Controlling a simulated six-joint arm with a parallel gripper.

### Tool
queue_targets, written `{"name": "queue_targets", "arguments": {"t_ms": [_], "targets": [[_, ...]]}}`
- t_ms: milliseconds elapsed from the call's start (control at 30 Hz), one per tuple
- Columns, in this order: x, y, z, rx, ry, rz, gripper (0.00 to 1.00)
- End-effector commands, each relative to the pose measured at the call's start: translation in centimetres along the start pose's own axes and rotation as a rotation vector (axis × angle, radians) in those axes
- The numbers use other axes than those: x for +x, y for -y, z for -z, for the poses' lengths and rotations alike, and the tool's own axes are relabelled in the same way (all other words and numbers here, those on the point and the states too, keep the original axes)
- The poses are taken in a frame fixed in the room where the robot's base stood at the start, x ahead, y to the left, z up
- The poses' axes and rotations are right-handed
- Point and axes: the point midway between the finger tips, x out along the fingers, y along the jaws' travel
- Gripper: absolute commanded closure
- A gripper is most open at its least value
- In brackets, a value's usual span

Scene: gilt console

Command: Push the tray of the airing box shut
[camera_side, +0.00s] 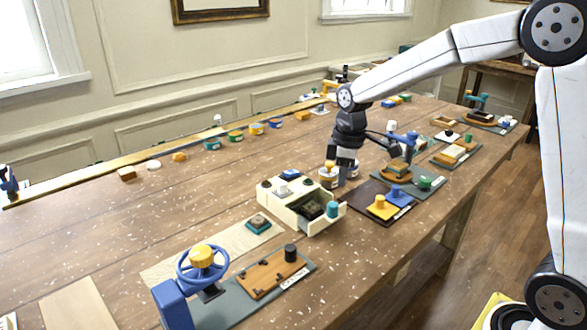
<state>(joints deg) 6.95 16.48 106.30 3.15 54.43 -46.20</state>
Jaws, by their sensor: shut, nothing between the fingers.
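The airing box (297,219) is a cream box on the table near the middle of the side view. Its tray (317,211) stands partly out towards the right, with dark contents showing inside. My gripper (345,173) points down behind and to the right of the box, apart from the tray's front. Its fingers are shut and hold nothing; the fingertips are small and partly hidden here.
A white jar with a yellow top (328,177) stands close to my gripper. A dark mat (368,212) with yellow and blue knobbed blocks lies right of the tray. A blue handwheel (203,265) and an orange board (270,275) are at the front.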

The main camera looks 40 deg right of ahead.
Motion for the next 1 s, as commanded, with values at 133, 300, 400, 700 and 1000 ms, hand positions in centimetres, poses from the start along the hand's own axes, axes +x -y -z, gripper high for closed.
{"name": "queue_targets", "arguments": {"t_ms": [133, 300, 400, 700, 1000], "targets": [[-0.3, 0.2, -0.6, 0.234, -0.024, -0.001, 1.0], [-0.6, 0.4, -1.3, 0.504, -0.051, 0.004, 1.0], [-0.7, 0.6, -1.7, 0.665, -0.065, 0.012, 1.0], [-1.1, 1.0, -2.9, 1.144, -0.109, 0.041, 1.0], [-1.4, 1.5, -4.0, 1.623, -0.148, 0.091, 1.0]]}}
